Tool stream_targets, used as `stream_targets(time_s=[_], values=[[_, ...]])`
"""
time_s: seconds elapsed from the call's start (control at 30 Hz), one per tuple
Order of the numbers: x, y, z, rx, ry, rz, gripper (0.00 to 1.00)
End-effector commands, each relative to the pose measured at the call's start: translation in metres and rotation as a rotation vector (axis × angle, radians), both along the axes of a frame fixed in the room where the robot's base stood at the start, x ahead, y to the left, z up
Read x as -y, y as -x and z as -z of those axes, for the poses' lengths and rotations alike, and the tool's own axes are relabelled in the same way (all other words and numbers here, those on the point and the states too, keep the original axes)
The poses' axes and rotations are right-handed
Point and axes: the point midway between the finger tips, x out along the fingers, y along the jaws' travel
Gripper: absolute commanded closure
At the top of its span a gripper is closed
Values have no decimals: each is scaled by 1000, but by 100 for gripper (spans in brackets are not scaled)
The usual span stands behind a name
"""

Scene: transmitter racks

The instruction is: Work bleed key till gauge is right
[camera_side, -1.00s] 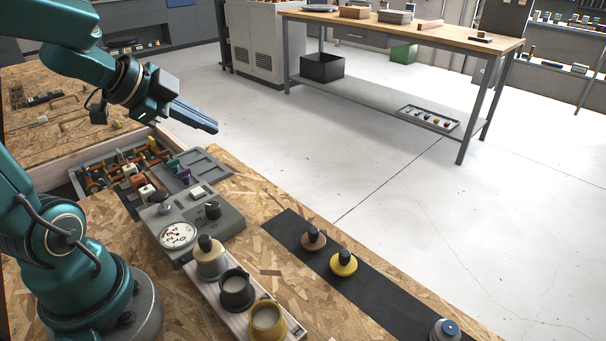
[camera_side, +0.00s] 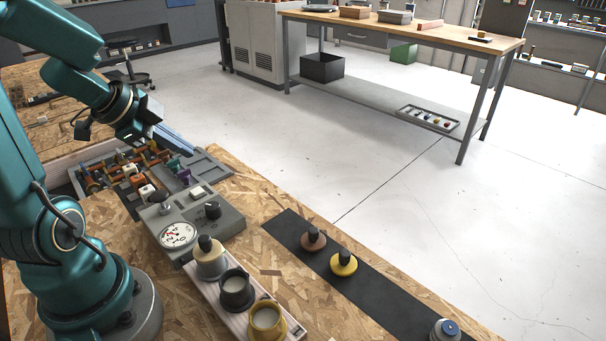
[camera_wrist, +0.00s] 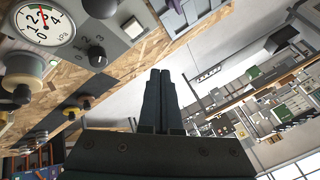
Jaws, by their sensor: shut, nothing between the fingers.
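A grey control box (camera_side: 228,225) sits on the chipboard bench, with a round white gauge (camera_side: 178,235) on its top. The gauge also shows in the wrist view (camera_wrist: 46,26), with a red needle and a kPa scale; its exact reading is hard to tell. A pale square key (camera_side: 198,192) stands beside a black knob (camera_side: 212,210); that key also appears in the wrist view (camera_wrist: 133,28). I cannot tell from any label that it is the bleed key. My gripper (camera_side: 190,150) is shut and empty, above and behind the box, apart from the key.
A grey tray (camera_side: 205,164) and a bin of coloured fittings (camera_side: 125,170) lie behind the box. A rack with several cups (camera_side: 236,289) stands in front. A black mat (camera_side: 375,290) with knobbed discs lies to the right.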

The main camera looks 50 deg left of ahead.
Motion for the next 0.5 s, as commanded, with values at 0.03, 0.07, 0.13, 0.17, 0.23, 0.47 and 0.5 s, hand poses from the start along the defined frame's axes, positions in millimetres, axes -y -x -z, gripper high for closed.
stream_targets(time_s=[0.03,0.07,0.13,0.17,0.23,0.47,0.5], values=[[0,1,8,-4,6,-3,100],[0,1,12,-3,7,-2,100],[0,1,21,-5,7,-6,100],[0,1,24,-4,6,-4,100],[0,1,31,-3,8,-5,100],[1,0,51,-1,8,-3,100],[1,0,54,-1,7,-2,100]])
